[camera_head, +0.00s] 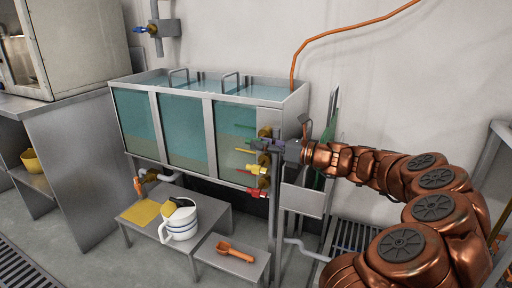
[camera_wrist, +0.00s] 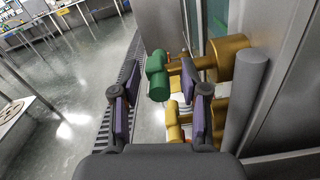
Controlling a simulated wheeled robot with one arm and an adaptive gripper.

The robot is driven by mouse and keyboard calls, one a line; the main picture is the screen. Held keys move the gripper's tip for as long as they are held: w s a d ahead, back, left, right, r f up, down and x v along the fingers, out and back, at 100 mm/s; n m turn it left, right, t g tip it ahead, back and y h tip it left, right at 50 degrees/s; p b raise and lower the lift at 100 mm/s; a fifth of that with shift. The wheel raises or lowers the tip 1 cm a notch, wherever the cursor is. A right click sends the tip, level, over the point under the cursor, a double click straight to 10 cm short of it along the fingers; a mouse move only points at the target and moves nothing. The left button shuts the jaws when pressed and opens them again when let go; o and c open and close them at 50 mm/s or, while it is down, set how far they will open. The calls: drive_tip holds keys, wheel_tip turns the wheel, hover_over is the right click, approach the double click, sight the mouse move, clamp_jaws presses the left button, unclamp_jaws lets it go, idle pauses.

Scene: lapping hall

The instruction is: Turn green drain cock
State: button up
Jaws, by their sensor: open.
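The green drain cock (camera_wrist: 157,76) shows in the wrist view as a green handle on a brass valve body (camera_wrist: 228,58). My gripper (camera_wrist: 160,82) is open, with one purple-padded finger to each side of the green handle in the picture. The handle lies between or just beyond the fingertips, and I cannot tell whether they touch it. In the head view my gripper (camera_head: 268,146) is at the valve column on the tank's right end, and the green handle is hard to make out there. A yellow handle (camera_wrist: 172,118) sits just below the green one.
The glass-walled tank (camera_head: 209,97) holds the valves at its right end. A red handle (camera_head: 257,193) sits lowest. Below stand a low table (camera_head: 140,232) with a white jug (camera_head: 181,222), and a small stand (camera_head: 222,262) with an orange scoop (camera_head: 236,252).

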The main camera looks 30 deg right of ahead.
drive_tip(key=shift+x, duration=0.95)
clamp_jaws()
